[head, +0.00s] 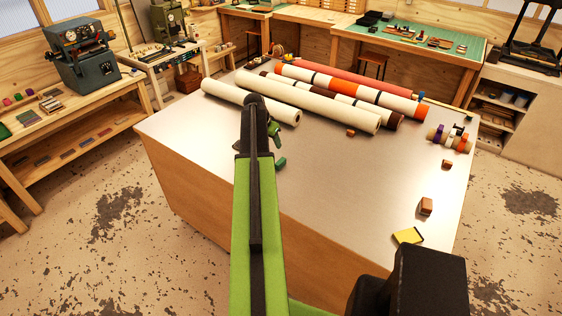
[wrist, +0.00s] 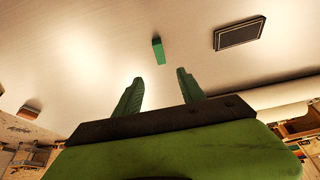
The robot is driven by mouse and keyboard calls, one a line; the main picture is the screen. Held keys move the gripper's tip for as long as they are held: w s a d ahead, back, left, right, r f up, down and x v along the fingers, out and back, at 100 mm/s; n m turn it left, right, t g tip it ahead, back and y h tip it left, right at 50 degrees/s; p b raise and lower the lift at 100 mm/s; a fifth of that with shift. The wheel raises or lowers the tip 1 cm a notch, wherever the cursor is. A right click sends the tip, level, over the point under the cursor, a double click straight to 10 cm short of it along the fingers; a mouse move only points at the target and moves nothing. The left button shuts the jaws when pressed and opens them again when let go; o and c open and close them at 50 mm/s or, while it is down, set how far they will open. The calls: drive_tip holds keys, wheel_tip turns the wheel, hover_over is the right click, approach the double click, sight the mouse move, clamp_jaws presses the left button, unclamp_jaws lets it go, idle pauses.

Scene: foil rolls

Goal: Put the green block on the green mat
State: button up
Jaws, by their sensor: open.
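A small green block (wrist: 158,50) lies on the pale table top in the wrist view, ahead of my gripper and between the lines of its fingers, not touching them. My gripper (wrist: 157,92) is open and empty. In the head view, its green fingers (head: 280,147) show just right of my arm, near the table's left part. No green mat shows clearly on this table. A green mat surface (head: 400,37) covers part of the back bench.
A dark rectangular plate (wrist: 240,33) lies right of the block in the wrist view. Long cream rolls (head: 320,103) and an orange-white roll (head: 350,90) lie across the table's back. Brown blocks (head: 426,206) and a yellow pad (head: 408,236) sit at right. The table's middle is clear.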

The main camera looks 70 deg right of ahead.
drive_tip(key=b, duration=1.1)
hover_over(280, 161)
drive_tip(key=a, duration=0.2)
drive_tip(key=f, duration=1.1)
drive_tip(key=shift+w+a, duration=0.15)
drive_tip(key=shift+w, duration=0.1)
drive_tip(key=shift+d+f+b, duration=0.2)
drive_tip(key=shift+f+b, duration=0.15)
drive_tip(key=shift+s+r, duration=0.1)
drive_tip(key=b+x, duration=0.5)
drive_tip(key=shift+f, duration=0.25)
drive_tip(key=shift+r, duration=0.2)
clamp_jaws()
